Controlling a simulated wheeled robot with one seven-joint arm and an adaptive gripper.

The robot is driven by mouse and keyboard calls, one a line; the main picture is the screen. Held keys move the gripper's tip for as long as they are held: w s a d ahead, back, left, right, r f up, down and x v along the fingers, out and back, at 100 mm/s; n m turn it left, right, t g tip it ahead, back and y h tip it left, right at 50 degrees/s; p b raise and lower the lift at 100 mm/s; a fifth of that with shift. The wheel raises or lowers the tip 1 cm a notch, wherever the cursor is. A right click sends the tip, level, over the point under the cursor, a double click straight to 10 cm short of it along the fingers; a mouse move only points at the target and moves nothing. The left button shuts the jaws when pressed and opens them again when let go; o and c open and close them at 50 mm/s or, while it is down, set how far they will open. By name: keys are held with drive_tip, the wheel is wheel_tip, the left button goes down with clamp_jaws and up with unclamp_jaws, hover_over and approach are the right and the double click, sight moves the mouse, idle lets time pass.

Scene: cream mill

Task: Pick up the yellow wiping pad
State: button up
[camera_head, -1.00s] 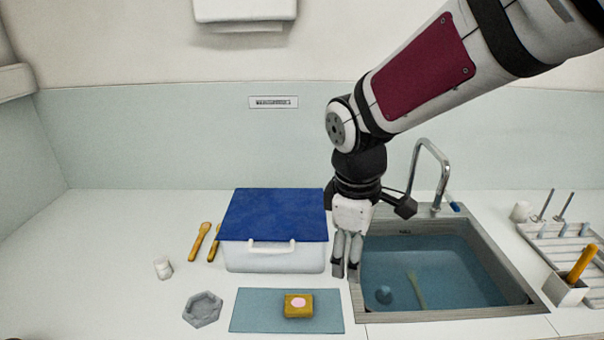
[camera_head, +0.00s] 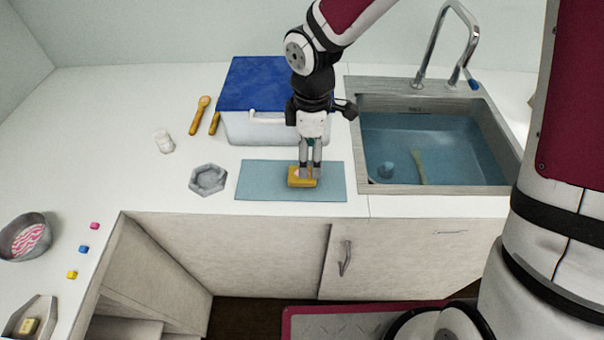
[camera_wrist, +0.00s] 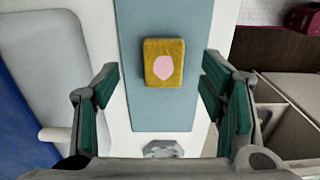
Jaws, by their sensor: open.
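The yellow wiping pad (camera_head: 301,178) lies flat on a blue-grey mat (camera_head: 258,181) near the counter's front edge. In the wrist view the pad (camera_wrist: 155,77) is a rounded yellow block with a pink patch on top, lying on the mat (camera_wrist: 160,118). My gripper (camera_head: 310,174) points down over the pad and hides part of it in the head view. In the wrist view my gripper (camera_wrist: 160,92) has its fingers spread wide, with the pad seen between and slightly beyond them. The fingers are empty; their exact height above the pad is hard to tell.
A white box with a blue lid (camera_head: 256,87) stands just behind the mat. The water-filled sink (camera_head: 420,187) is to the right. A grey hexagonal dish (camera_head: 208,179) sits left of the mat, with a white cup (camera_head: 163,141) and wooden utensils (camera_head: 199,115) behind.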

drive_tip(key=shift+s+a+f, duration=0.1)
drive_tip(key=shift+s+f, duration=0.05)
drive_tip(key=shift+f, duration=1.25)
drive_tip(key=shift+s+a+f, duration=0.1)
drive_tip(key=shift+f, duration=1.25)
drive_tip(key=c, duration=0.9)
